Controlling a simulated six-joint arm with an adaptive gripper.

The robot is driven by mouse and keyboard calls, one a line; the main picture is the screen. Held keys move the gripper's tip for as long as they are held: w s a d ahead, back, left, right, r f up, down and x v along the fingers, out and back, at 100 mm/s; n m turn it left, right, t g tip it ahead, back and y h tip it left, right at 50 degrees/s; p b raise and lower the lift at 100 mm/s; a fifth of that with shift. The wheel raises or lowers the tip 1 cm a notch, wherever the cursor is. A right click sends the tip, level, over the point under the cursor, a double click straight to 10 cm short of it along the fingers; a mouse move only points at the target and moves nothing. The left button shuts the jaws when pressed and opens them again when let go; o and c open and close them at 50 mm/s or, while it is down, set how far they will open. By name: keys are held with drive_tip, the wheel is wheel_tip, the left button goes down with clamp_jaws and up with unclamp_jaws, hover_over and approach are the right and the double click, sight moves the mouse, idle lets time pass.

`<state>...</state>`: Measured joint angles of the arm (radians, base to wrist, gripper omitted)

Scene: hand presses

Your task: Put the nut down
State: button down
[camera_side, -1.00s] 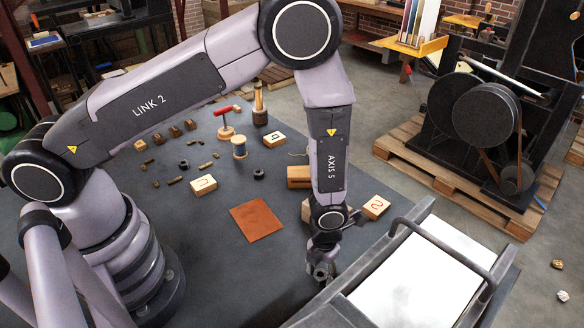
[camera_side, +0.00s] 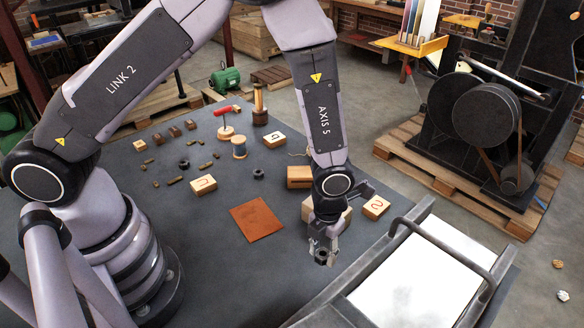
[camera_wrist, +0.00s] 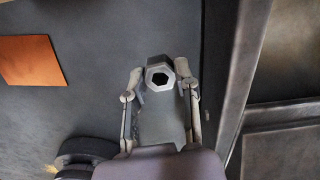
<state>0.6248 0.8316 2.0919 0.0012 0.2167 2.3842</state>
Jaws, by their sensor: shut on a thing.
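My gripper (camera_side: 323,248) is shut on a dark hexagonal nut (camera_side: 321,257). In the wrist view the grey nut (camera_wrist: 159,76) sits between the two fingertips (camera_wrist: 160,71), its dark hole facing the camera. The gripper is over the dark grey table (camera_side: 190,235), to the right of the orange-brown square (camera_side: 257,221) and left of the metal press bed (camera_side: 345,312). The nut appears to be above the table; the exact gap is hard to tell.
Two other dark nuts (camera_side: 258,174) (camera_side: 184,164), several small brass pieces and lettered wooden blocks (camera_side: 376,207) lie further back. The press's handle bar (camera_side: 445,240) rises at the right. The table in front of the orange-brown square is clear.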

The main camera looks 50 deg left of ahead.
drive_tip(key=shift+w+a+r, duration=0.15)
drive_tip(key=shift+a+r, duration=0.15)
drive_tip(key=shift+r, duration=0.25)
drive_tip(key=shift+w+a+r, duration=0.1)
drive_tip(key=shift+a+r, duration=0.2)
drive_tip(key=shift+r, duration=0.25)
drive_tip(key=a+n, duration=0.1)
drive_tip(key=a, duration=0.2)
drive_tip(key=n, duration=0.6)
hover_over(255, 219)
wheel_tip(255, 219, down, 5)
drive_tip(key=shift+r, duration=0.2)
drive_tip(key=shift+f, duration=2.2)
drive_tip(key=shift+f, duration=0.15)
drive_tip(key=c, duration=0.8)
unclamp_jaws()
